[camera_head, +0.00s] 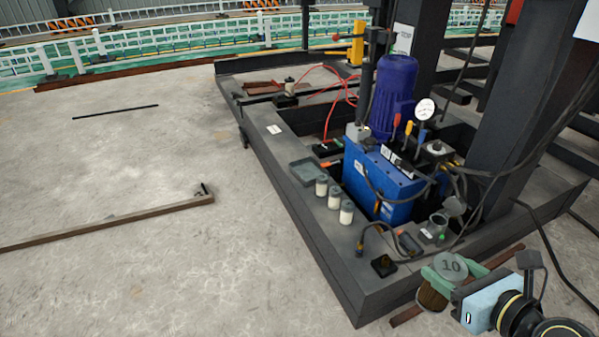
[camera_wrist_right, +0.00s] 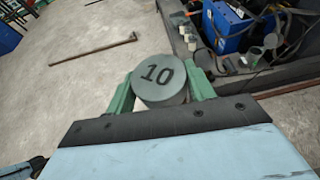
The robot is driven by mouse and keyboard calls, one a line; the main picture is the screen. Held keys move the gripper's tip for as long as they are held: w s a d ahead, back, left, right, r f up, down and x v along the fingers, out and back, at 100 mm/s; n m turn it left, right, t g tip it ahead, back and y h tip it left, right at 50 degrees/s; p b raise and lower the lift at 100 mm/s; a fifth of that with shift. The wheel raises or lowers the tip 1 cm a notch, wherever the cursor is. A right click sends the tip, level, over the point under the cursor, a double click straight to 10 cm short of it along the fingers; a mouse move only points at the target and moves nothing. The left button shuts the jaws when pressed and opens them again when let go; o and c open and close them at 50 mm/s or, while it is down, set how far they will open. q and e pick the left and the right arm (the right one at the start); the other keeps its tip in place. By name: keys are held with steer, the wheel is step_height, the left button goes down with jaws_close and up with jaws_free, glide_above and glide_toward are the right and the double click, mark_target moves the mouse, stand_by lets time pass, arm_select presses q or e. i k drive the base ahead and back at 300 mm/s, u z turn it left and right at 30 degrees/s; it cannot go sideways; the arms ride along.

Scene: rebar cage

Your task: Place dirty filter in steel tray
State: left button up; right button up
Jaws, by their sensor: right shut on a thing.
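The dirty filter (camera_head: 433,297) has a grey cap marked 10 and a brownish pleated body. My right gripper (camera_head: 453,268) is shut on it, with green fingers on either side of the cap. In the right wrist view the filter cap (camera_wrist_right: 158,76) sits between the fingers of the right gripper (camera_wrist_right: 161,90), and its body is mostly hidden. The filter is in front of the dark frame's near right side, away from the tray. The steel tray (camera_head: 306,172) is a shallow grey tray on the frame, left of the blue unit; it looks empty. My left gripper is not in view.
Three white canisters with dark caps, one of them this canister (camera_head: 346,212), stand just in front of the tray. The blue hydraulic unit (camera_head: 378,182) with hoses and a gauge (camera_head: 425,109) rises right of them. A filter housing (camera_head: 437,226) is nearby. Concrete floor (camera_head: 130,150) lies open left.

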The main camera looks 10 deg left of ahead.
mark_target(307, 177)
steer(key=u, duration=1)
steer(key=i, duration=1.3)
steer(key=u, duration=0.35)
steer(key=i, duration=1.6)
steer(key=z, duration=1.5)
steer(key=i, duration=0.65)
steer(key=z, duration=0.65)
